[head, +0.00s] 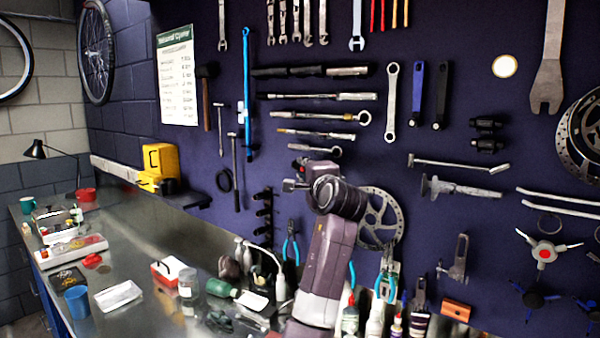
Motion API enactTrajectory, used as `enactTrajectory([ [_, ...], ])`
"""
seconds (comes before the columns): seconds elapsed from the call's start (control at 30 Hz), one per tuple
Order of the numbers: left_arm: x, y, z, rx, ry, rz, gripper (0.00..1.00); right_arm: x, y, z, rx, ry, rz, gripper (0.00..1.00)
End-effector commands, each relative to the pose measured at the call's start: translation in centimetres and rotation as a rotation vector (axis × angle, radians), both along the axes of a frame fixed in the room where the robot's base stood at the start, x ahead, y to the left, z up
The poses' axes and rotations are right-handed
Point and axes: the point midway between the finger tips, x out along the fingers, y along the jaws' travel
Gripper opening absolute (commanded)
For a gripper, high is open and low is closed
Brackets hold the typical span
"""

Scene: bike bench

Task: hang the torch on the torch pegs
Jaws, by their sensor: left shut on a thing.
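My left gripper (296,184) is in front of the dark purple tool wall, a little above the middle of the bench's back edge. It points away from me and to the left, and my wrist hides most of it. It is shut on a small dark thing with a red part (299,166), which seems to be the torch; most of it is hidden. I cannot make out the torch pegs for sure. A gap to the wall is hard to judge. My right gripper is not in view.
Tools hang around the gripper: spanners and bars above, a brake disc (382,218) to the right, a hammer (236,172) to the left. Black knobs (265,213) sit below left. The metal bench (140,230) is cluttered with bottles, a jar and a blue cup (77,302).

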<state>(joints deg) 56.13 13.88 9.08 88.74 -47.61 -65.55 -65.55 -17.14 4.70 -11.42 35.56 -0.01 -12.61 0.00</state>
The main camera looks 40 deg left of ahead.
Motion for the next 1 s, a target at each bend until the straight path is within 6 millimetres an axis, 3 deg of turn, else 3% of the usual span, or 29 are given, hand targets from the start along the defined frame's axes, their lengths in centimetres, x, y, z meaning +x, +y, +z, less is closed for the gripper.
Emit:
enactTrajectory([
  [0.47, 2.5, 0.2, -0.2, 0.002, 0.001, 0.0, 0.0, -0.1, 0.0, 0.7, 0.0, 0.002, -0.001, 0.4],
  [1.0, 2.8, 0.3, -0.7, -0.002, 0.003, -0.001, 0.0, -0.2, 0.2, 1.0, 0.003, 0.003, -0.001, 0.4],
])
